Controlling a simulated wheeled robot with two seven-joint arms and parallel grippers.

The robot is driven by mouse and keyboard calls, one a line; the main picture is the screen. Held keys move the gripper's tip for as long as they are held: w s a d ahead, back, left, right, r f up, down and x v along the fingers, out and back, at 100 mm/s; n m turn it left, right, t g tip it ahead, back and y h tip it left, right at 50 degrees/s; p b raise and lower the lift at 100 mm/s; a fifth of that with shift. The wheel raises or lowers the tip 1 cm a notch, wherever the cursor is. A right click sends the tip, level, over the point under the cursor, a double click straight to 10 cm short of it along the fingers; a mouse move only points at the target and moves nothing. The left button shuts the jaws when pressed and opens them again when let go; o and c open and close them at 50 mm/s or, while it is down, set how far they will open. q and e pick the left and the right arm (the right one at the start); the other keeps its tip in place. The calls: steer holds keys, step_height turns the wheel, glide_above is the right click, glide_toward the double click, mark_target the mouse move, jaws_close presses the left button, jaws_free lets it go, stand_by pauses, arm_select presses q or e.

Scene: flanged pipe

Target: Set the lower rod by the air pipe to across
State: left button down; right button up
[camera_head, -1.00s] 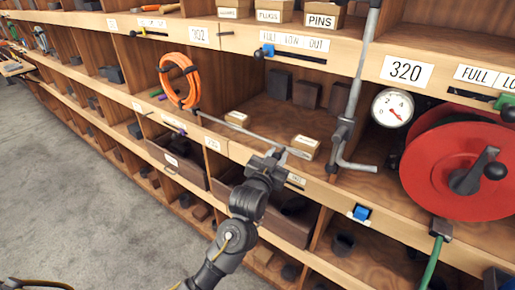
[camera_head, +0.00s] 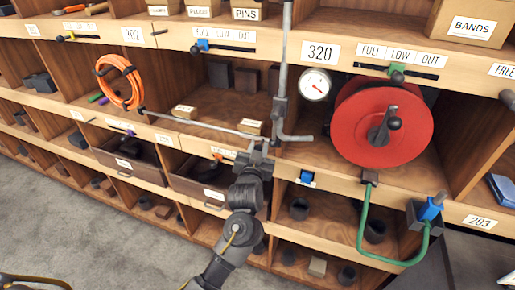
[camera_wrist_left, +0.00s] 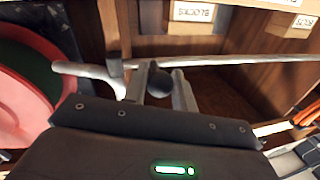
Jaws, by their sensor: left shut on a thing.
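The air pipe (camera_head: 281,85) is a grey vertical pipe that bends to the right at its foot, above the shelf edge. A thin grey rod (camera_head: 205,126) runs nearly level from beside the orange hose to my left gripper (camera_head: 257,146). In the left wrist view the rod (camera_wrist_left: 235,61) passes behind the fingers, and a dark round knob (camera_wrist_left: 159,81) sits between them. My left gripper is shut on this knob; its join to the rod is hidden. The gripper is just left of the pipe's foot. My right gripper is not in view.
A round gauge (camera_head: 315,84) and a red reel (camera_head: 380,122) are right of the pipe. An orange hose coil (camera_head: 121,82) hangs at left. Small boxes (camera_head: 251,127) stand behind the rod. Drawers (camera_head: 130,165) are below.

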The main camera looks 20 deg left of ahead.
arm_select(q)
steer(key=c, duration=1.2)
jaws_free()
steer(key=shift+d, duration=0.3)
steer(key=shift+c, duration=0.2)
steer(key=shift+o, duration=0.4)
steer(key=shift+s+r+p, duration=0.1)
steer(key=shift+s+p, duration=0.35)
steer(key=shift+p, duration=0.05)
steer(key=s+d+p, duration=0.1)
steer(key=s+p, duration=0.4)
steer(key=s, duration=0.5)
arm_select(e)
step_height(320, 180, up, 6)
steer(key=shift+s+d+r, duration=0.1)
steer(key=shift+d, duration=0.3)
